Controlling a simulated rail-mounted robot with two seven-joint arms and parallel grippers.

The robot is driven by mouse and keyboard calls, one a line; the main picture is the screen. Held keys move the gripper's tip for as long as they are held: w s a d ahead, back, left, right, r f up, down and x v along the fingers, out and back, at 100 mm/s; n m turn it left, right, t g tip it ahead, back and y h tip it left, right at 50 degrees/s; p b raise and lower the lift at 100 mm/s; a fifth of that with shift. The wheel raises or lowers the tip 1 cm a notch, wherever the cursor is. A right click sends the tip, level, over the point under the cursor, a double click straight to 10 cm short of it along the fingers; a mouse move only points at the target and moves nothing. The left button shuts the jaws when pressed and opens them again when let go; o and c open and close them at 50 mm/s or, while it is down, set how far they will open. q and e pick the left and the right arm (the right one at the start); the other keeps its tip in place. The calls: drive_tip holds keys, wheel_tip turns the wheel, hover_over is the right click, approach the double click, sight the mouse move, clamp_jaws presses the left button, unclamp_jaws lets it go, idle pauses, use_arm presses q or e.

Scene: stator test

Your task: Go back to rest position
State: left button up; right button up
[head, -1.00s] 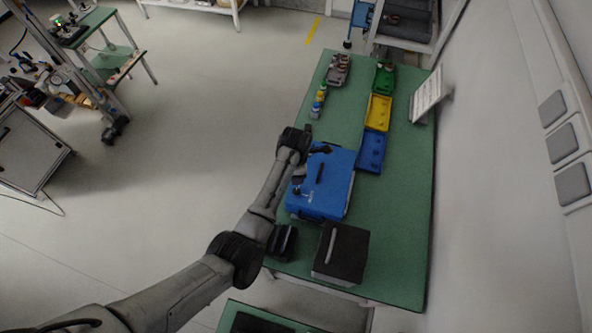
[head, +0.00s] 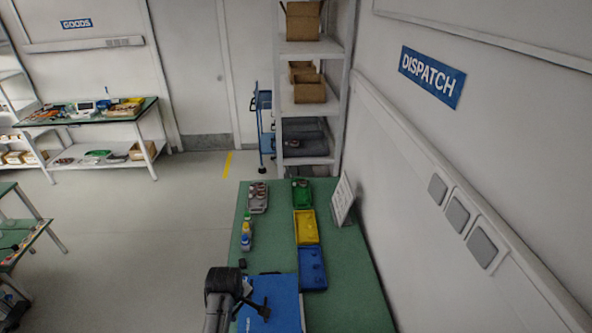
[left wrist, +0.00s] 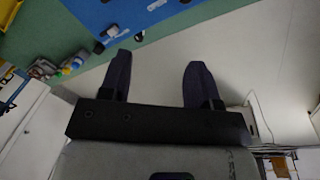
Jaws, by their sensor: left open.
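The blue case also shows in the left wrist view (left wrist: 112,14), at the top, beyond the fingertips. The near part of the case is cut off in the head view. My right gripper is in neither view.
The green table (head: 345,300) carries a blue tray (head: 312,270), a yellow tray (head: 306,228), a green tray (head: 302,194), a grey tray (head: 258,198) and small bottles (head: 246,236). A white sign (head: 342,200) stands at the right edge. Open floor (head: 150,240) lies left.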

use_arm(q)
wheel_tip(320, 180, up, 15)
drive_tip(key=w+a+m+t, duration=0.2)
drive_tip(key=m+t, duration=0.3)
drive_tip(key=m, duration=0.3)
drive_tip(key=s+a+r+m+t, duration=0.1)
drive_tip(key=s+r+m+t, duration=0.15)
drive_tip(key=s+r, duration=0.2)
drive_tip(key=s+f+g+p, duration=0.1)
drive_tip(key=s+f, duration=0.4)
drive_tip(key=s, duration=0.7)
drive_tip(key=s+a+f+m+g+p, duration=0.1)
drive_tip(key=s+f, duration=0.3)
drive_tip(key=s, duration=0.8)
drive_tip(key=s+a+f+m+g+p, duration=0.1)
drive_tip(key=s+f+g, duration=0.2)
drive_tip(key=s, duration=0.9)
wheel_tip(320, 180, down, 3)
drive_tip(key=shift+r, duration=0.2)
drive_tip(key=shift+m+g, duration=0.25)
